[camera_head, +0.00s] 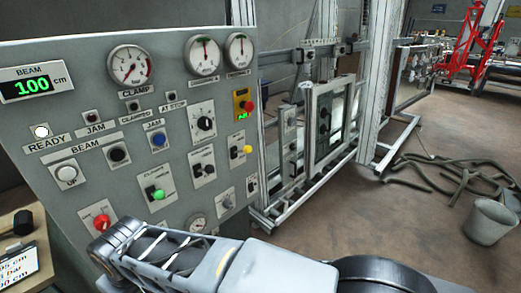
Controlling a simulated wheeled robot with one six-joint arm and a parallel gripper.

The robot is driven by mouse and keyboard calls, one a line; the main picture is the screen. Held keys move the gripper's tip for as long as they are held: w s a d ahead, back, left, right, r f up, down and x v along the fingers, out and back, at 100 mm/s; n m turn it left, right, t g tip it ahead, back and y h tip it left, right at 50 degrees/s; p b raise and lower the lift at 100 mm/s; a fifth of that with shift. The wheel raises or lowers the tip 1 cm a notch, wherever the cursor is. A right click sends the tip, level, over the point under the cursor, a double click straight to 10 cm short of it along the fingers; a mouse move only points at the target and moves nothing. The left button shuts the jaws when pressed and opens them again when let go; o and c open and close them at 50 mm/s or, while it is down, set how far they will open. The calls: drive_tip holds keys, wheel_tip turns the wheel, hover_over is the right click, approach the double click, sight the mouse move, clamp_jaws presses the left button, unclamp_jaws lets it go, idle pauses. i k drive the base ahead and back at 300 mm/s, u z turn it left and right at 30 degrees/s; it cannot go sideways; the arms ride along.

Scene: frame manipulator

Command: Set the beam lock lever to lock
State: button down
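A grey control panel (60,125) fills the left of the head view. It carries several coloured knobs: a red one (102,222) at the lower left, a green one (158,194) at the lower middle, a yellow one (247,150) at the right edge and a red one (248,106) on a yellow plate. Their small labels are too blurred to read, so I cannot tell which is the beam lock lever or its position. My arm reaches in from the bottom, in front of the panel's lower edge. My gripper's fingertips cannot be made out, nor whether they hold anything.
The beam display (34,86) reads 100 cm, and the READY lamp (41,132) is lit white. Metal frames (330,130) stand right of the panel. A bucket (491,221) and dark hoses (450,172) lie on the floor at right. A dark-headed tool (23,222) is at lower left.

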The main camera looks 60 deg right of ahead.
sight(247, 149)
drive_tip(key=z, duration=2)
drive_tip(key=k, duration=0.5)
drive_tip(key=u, duration=0.75)
drive_tip(key=i, duration=0.8)
drive_tip(key=z, duration=0.2)
